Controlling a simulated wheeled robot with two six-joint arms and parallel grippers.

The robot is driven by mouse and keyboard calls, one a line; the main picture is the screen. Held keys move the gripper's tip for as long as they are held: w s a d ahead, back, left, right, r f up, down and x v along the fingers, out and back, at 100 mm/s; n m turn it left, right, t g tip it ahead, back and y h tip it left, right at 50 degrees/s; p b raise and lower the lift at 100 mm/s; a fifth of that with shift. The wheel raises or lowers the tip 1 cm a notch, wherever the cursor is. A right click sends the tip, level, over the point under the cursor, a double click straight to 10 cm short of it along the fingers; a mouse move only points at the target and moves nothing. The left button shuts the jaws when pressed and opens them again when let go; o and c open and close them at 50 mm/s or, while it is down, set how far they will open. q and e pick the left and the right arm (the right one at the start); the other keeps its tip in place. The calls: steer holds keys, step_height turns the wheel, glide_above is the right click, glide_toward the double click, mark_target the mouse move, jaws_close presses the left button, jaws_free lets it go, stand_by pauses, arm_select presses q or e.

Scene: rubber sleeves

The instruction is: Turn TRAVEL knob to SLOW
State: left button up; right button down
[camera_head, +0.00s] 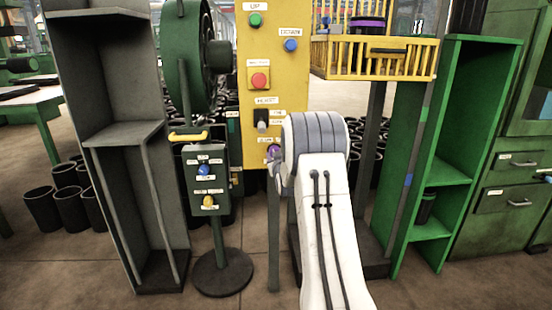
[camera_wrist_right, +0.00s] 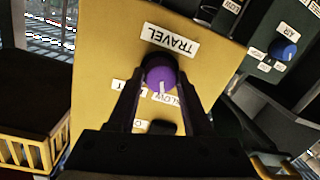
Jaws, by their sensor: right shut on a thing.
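The purple TRAVEL knob (camera_wrist_right: 160,76) sits on the yellow panel (camera_wrist_right: 90,60); it also shows in the head view (camera_head: 273,151), low on the panel and partly hidden by my right arm. In the wrist view, which is rotated, my right gripper (camera_wrist_right: 160,80) is shut on the knob, one finger on each side. The knob's white pointer mark points toward the picture's bottom, near the SLOW label (camera_wrist_right: 167,98). Another label (camera_wrist_right: 127,87), partly hidden by a finger, is on the left. The TRAVEL label (camera_wrist_right: 170,39) is clear. My left gripper is not in view.
Above the knob on the panel are a black switch (camera_head: 263,122), a red button (camera_head: 259,80), a green button (camera_head: 255,20) and a blue knob (camera_head: 291,45). A control box (camera_head: 205,185) stands left, a yellow basket (camera_head: 375,62) right. Green shelves (camera_head: 450,165) stand further right.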

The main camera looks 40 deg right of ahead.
steer(key=shift+n, duration=0.6)
steer(key=shift+c, duration=1.6)
jaws_free()
steer(key=v, duration=1)
steer(key=shift+s+a, duration=0.15)
steer(key=shift+a, duration=0.05)
